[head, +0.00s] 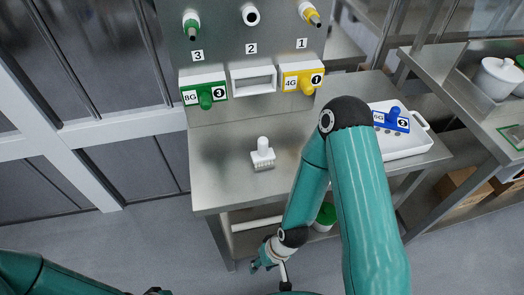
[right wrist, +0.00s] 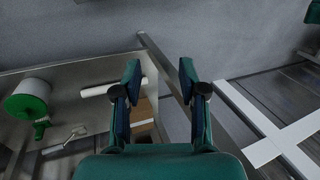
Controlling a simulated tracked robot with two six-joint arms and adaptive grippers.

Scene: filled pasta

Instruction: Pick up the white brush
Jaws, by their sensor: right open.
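The white brush (head: 263,158) stands on the steel table, left of my right arm in the head view, with its knob-like handle up and its block of bristles on the tabletop. Nothing touches it. My right gripper (head: 262,264) hangs low in front of the table's front edge, below the brush in the picture and well apart from it. In the right wrist view its two fingers (right wrist: 160,75) are spread with nothing between them. I cannot make out the brush in that view. My left arm shows at the bottom left of the head view, but its gripper does not.
Green (head: 203,90), white (head: 253,80) and yellow (head: 302,77) holders line the table's back panel. A white tray (head: 408,143) with a blue block (head: 392,120) stands at right. A green-and-white container (right wrist: 27,98) and white roll (right wrist: 100,89) lie below. The tabletop around the brush is clear.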

